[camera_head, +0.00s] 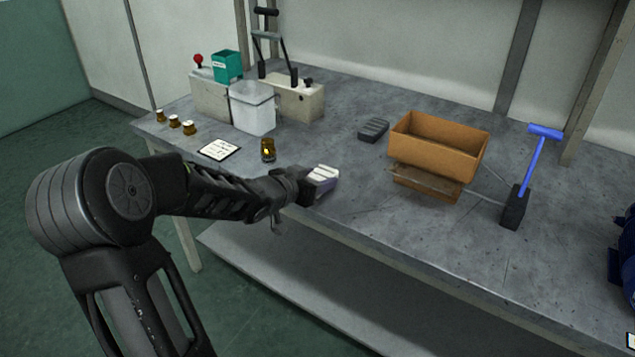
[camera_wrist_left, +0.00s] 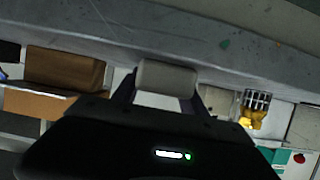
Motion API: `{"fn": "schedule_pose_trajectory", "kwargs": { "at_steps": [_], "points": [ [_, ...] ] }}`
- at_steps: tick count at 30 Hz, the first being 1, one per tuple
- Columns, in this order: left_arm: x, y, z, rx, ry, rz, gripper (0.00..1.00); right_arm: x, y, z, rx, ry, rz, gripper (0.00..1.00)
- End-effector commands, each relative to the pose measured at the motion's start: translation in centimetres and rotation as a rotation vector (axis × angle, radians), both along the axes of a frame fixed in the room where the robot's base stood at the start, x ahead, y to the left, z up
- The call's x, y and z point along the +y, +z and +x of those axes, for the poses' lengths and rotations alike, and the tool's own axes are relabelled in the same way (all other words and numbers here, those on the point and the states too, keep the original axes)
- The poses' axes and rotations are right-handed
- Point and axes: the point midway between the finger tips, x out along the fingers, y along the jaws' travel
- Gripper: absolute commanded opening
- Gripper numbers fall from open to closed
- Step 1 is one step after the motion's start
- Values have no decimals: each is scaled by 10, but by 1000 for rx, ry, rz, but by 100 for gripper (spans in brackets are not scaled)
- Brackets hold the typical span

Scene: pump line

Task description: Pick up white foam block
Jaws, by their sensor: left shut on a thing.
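The white foam block (camera_head: 323,174) is at the end of my left arm, near the front edge of the grey workbench. My left gripper (camera_head: 316,182) is shut on it; the arm's end hides part of the block and the fingers. In the left wrist view the block (camera_wrist_left: 167,78) shows as a pale piece between the two dark fingers (camera_wrist_left: 166,96). I cannot tell whether the block touches the bench. My right gripper is not in view.
An open cardboard box (camera_head: 436,148), a dark grey block (camera_head: 373,130) and a blue-handled tool (camera_head: 535,165) are to the right. A brown bottle (camera_head: 268,150), a white card (camera_head: 219,149) and a clear white bin (camera_head: 253,108) are behind left.

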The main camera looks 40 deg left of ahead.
Motion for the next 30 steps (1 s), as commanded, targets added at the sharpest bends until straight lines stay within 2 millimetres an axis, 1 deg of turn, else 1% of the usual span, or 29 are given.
{"fn": "schedule_pose_trajectory", "kwargs": {
  "at_steps": [2, 8, 11, 14, 24, 27, 30],
  "points": [
    [0, 0, 0, 0, 0, 0, 13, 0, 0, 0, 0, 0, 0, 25],
    [0, 1, 0, 0, 0, 0, 13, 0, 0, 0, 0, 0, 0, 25],
    [0, 6, 0, -1, 0, 1, 13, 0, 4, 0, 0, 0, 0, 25],
    [0, 18, 0, -2, 0, 2, 13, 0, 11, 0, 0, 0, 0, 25],
    [0, 84, 0, -2, -1, 2, 13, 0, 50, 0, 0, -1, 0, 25],
    [0, 96, 0, -2, -1, 1, 13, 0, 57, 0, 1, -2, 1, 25],
    [0, 101, 0, -1, -1, -1, 13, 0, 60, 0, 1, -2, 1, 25]
  ]
}}
